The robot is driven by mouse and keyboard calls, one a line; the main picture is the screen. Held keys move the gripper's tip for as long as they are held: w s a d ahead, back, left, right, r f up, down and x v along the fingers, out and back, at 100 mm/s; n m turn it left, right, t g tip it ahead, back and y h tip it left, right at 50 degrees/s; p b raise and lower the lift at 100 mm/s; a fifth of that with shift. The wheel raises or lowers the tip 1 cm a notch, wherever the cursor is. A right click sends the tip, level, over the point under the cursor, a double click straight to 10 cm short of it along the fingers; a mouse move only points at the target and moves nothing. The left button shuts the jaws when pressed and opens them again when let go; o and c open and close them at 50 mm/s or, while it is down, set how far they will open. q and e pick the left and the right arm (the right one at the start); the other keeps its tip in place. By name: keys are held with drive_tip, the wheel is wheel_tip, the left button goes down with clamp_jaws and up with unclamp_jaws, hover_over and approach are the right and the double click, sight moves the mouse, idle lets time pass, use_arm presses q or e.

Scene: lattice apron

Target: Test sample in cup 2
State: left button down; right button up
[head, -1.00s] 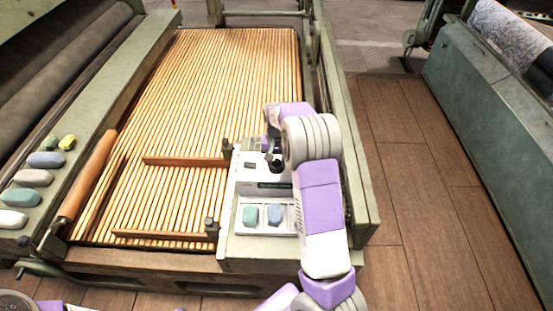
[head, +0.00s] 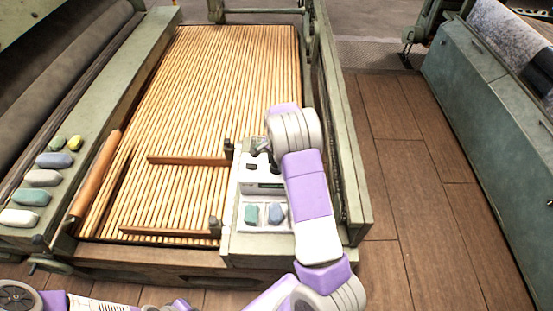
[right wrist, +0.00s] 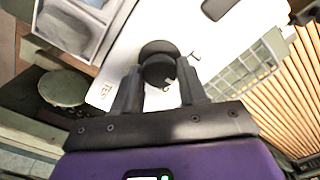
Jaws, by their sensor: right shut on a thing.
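A white testing device (head: 262,186) stands on the near right corner of the slatted bed. My right gripper (head: 262,150) is over its upper part, partly hidden by my wrist. In the right wrist view the gripper (right wrist: 160,82) is shut on a black round knob (right wrist: 158,66) with a small white mark, on the white panel (right wrist: 125,82). Printed letters beside the knob are only partly readable. A two-compartment tray at the device's front holds a teal lump (head: 251,214) and a blue lump (head: 275,213). I cannot tell which is cup 2.
Several coloured lumps (head: 43,177) lie on the green ledge at left, beside a wooden roller (head: 96,175). Two wooden bars (head: 187,160) cross the slatted bed (head: 210,90). A green machine (head: 480,120) stands right, beyond clear floor (head: 405,180).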

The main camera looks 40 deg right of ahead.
drive_tip(key=shift+m, duration=0.3)
drive_tip(key=o, duration=1.1)
drive_tip(key=shift+c, duration=0.2)
wheel_tip(320, 180, up, 8)
drive_tip(key=shift+f+p, duration=0.15)
drive_tip(key=shift+p, duration=0.8)
drive_tip(key=shift+f, duration=0.1)
